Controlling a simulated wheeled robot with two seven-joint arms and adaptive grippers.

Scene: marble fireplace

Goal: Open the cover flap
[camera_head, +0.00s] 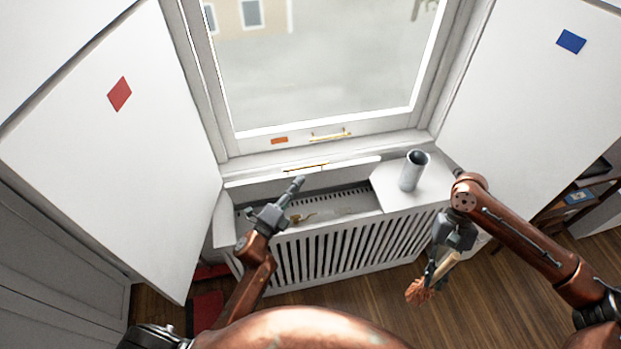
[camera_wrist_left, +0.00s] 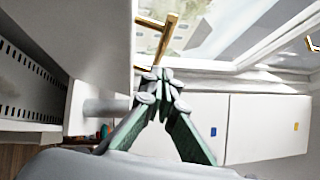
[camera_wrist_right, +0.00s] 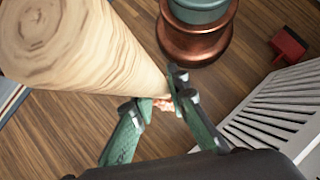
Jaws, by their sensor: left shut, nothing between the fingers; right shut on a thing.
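The white cover flap (camera_head: 340,167) stands raised along the window sill, at the back of the radiator cover (camera_head: 340,250). Its brass handle (camera_head: 306,167) is near its top edge; a brass handle (camera_wrist_left: 165,40) also shows just beyond the fingers in the left wrist view. The opening in front of the flap is uncovered. My left gripper (camera_head: 297,184) is shut and empty, over the opening and close to the flap; contact is unclear. My right gripper (camera_head: 432,272) is shut on a wooden-handled brush (camera_head: 420,291) with brown bristles, in front of the cover. Its handle (camera_wrist_right: 90,50) fills the right wrist view's upper left.
A grey cylinder (camera_head: 411,172) stands on the cover's fixed right top. A small brass part (camera_head: 301,218) lies inside the opening. White shutters with a red diamond (camera_head: 119,94) and a blue patch (camera_head: 571,41) flank the window. A shelf (camera_head: 580,195) stands at right.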

